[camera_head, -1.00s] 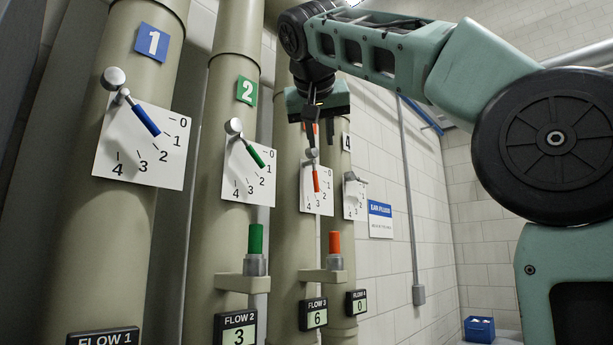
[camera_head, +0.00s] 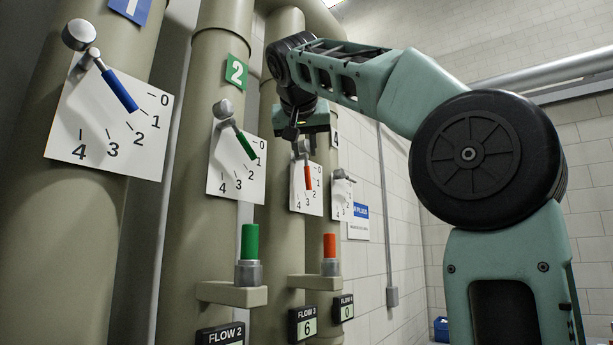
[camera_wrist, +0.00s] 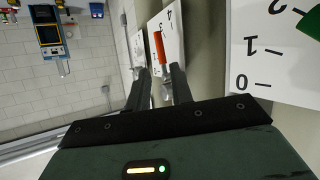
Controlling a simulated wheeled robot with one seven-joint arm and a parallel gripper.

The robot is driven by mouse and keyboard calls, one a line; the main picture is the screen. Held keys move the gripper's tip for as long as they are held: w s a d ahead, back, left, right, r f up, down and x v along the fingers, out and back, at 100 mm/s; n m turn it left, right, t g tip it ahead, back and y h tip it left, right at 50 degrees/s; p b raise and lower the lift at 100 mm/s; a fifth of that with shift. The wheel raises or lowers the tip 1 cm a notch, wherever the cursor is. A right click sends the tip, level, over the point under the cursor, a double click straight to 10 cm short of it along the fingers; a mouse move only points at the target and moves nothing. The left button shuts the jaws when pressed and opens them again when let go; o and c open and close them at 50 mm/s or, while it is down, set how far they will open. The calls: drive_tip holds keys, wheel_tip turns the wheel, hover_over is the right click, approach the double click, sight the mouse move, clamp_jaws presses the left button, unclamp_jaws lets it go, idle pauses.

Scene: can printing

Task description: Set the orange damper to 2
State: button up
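The orange damper is a lever with an orange handle (camera_head: 308,177) on a white dial (camera_head: 302,200) marked 0 to 4, on the third pipe. Its handle points down and slightly right; I cannot tell the exact mark. My gripper (camera_head: 294,146) is at the upper left of the dial, close to the lever's grey knob. In the wrist view the two dark fingers (camera_wrist: 160,74) are apart, with the orange handle (camera_wrist: 159,46) beyond the gap between them. Nothing is held. Contact with the lever cannot be told. The FLOW 3 display (camera_head: 303,324) reads 6.
The green lever (camera_head: 246,146) and its dial stand left of the orange one, with the blue lever (camera_head: 120,91) further left. A fourth grey lever (camera_head: 341,175) is close on the right. A green cylinder (camera_head: 250,243) and an orange cylinder (camera_head: 330,243) stand on brackets below.

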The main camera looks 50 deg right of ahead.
sight(308, 177)
drive_tip(key=p+x, duration=0.2)
drive_tip(key=x, duration=0.8)
drive_tip(key=shift+w+d+f, duration=0.1)
drive_tip(key=shift+d+f, duration=0.05)
clamp_jaws()
